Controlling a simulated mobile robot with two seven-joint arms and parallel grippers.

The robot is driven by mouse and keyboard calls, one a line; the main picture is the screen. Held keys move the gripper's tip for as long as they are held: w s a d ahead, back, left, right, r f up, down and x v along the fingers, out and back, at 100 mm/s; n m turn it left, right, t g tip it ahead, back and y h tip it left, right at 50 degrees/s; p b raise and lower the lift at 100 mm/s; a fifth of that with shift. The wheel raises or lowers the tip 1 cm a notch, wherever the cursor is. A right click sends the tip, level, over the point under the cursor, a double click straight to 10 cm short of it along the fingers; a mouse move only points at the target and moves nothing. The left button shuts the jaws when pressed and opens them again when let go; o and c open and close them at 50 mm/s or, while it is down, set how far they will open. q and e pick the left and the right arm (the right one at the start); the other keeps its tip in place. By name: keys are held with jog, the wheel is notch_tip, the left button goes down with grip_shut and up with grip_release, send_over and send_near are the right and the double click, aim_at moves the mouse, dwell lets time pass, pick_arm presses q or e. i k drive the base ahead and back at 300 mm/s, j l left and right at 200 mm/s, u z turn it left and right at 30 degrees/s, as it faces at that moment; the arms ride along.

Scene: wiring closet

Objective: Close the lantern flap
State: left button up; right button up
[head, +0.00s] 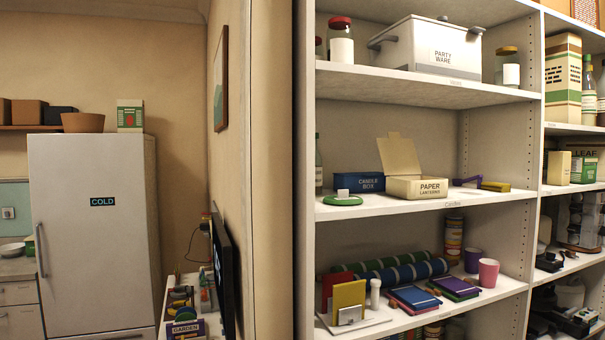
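A cream box labelled "PAPER LANTERNS" (418,188) sits on the middle shelf of the white shelving. Its flap (398,154) stands open, raised at the back and leaning slightly back. The inside of the box is mostly hidden behind its front wall. Neither of my grippers shows in the head view.
A blue box labelled "CANDLE BOX" (358,183) stands left of the lantern box, with a green round item (342,200) in front. A purple item (466,181) and a yellow box (495,186) lie to its right. The upper shelf (430,85) is above.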

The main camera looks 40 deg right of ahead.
aim_at(398, 156)
jog(key=i+l, duration=0.1)
jog(key=l, duration=0.3)
jog(key=i+l, duration=0.1)
jog(key=l, duration=0.35)
jog(key=i+l, duration=0.1)
jog(key=l, duration=0.3)
jog(key=i+l+z, duration=0.1)
jog(key=l, duration=0.3)
